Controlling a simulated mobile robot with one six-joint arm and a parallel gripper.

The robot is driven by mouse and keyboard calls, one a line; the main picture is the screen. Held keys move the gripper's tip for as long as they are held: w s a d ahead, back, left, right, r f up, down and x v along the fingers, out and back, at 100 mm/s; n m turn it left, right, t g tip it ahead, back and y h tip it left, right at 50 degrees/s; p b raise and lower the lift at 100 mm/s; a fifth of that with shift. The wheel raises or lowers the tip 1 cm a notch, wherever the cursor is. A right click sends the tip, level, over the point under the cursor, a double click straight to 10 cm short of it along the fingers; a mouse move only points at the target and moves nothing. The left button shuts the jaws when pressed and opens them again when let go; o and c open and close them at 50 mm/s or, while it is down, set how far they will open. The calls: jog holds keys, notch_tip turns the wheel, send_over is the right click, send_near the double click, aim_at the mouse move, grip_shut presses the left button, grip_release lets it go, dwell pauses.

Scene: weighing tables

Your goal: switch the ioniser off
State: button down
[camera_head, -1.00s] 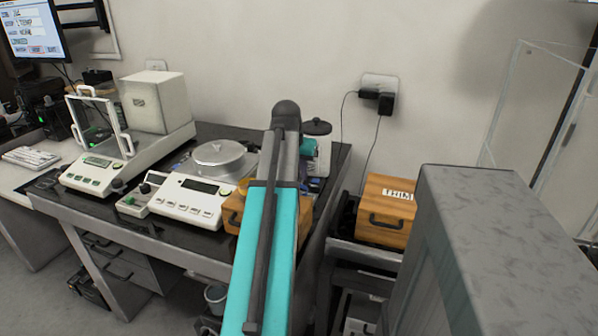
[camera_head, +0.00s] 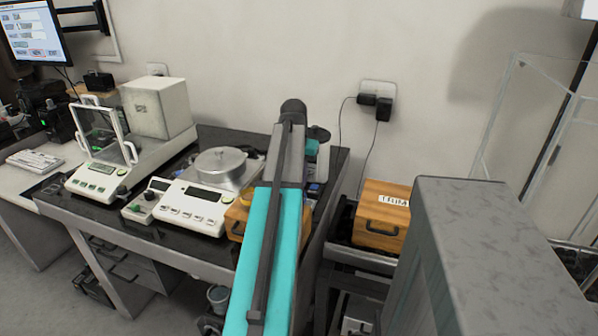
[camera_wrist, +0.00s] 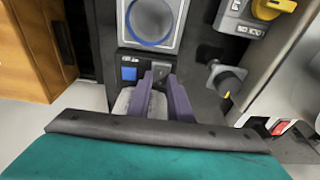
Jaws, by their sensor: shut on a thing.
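In the wrist view, the two purple fingers of my gripper (camera_wrist: 164,88) are shut on a small grey part on a dark panel (camera_wrist: 190,58). The fingers hide most of that part. A grey knob (camera_wrist: 226,82) sits to the right. In the head view, my own arm hides the gripper and what it holds.
A yellow rotary knob (camera_wrist: 272,8) and a red rocker switch (camera_wrist: 280,127) are at the right in the wrist view. In the head view, a balance with a round metal lid (camera_head: 221,165) stands left of my arm. A wooden box (camera_head: 381,216) is to the right.

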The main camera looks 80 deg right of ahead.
jog(key=shift+s, duration=0.15)
dwell(0.3)
jog(key=c, duration=1.6)
grip_release()
jog(key=shift+r+p, duration=0.2)
jog(key=shift+p, duration=0.2)
jog(key=shift+r, duration=0.2)
jog(key=r+p, duration=0.3)
jog(key=r, duration=0.1)
jog(key=a+r+p, duration=0.1)
jog(key=r+p, duration=0.6)
jog(key=r, duration=0.2)
jog(key=shift+w+a, duration=0.25)
jog(key=shift+a, duration=0.1)
